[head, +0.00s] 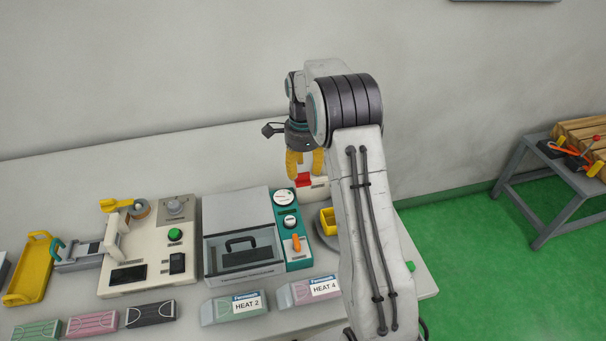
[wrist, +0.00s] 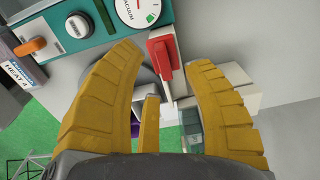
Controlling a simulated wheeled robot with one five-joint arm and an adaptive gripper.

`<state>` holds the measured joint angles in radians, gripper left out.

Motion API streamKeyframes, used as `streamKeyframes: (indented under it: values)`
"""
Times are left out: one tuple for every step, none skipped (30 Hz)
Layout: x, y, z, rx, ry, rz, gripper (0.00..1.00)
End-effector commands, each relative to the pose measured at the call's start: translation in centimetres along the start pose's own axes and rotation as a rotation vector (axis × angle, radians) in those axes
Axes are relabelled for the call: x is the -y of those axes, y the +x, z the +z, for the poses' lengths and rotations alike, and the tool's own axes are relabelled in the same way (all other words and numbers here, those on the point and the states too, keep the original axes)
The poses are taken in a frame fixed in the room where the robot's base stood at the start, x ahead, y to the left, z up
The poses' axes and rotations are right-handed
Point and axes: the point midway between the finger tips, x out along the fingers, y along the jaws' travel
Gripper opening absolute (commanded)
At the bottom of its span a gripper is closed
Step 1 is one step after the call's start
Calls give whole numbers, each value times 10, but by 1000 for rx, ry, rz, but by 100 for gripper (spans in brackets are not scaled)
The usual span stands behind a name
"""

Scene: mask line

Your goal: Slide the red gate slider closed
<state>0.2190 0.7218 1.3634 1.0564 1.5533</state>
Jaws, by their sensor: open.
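The red gate slider (head: 303,180) shows in the head view just below my gripper, at the right end of the teal panel. In the wrist view the red slider (wrist: 163,53) stands at the upper middle, between and beyond my yellow fingertips. My gripper (head: 305,174) points down with its fingers apart. In the wrist view my gripper (wrist: 163,58) is open, with one finger to each side of the slider. I cannot tell whether either finger touches it. The white block by the slider is partly hidden by the right finger and by my arm.
The teal panel (head: 278,218) carries dials and an orange knob (head: 296,244). The grey chamber (head: 236,215) stands left of it. A yellow bin (head: 328,222) sits partly behind my arm. Labelled boxes (head: 235,308) line the front edge. The wall is close behind.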

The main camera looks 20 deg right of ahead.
Motion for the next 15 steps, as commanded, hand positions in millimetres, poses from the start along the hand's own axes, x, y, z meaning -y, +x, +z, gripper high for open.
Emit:
streamKeyframes:
  values:
    - [-1,6,0,0,0,5,45]
    - [-1,9,0,0,0,3,45]
    - [-1,13,0,0,-1,3,45]
    - [-1,16,0,0,-1,3,45]
    - [0,18,0,0,-1,2,45]
    - [0,21,0,0,-1,2,45]
    - [-1,23,0,0,-1,3,45]
    - [-1,25,0,0,-1,3,45]
    - [-1,27,0,0,-1,2,45]
    - [0,28,0,0,-1,1,45]
    - [0,28,0,0,-1,0,45]
    - [0,29,0,0,-1,0,45]
    - [0,30,0,0,-1,0,45]
    - [0,30,0,0,-1,0,45]
    - [0,30,0,0,-1,0,45]
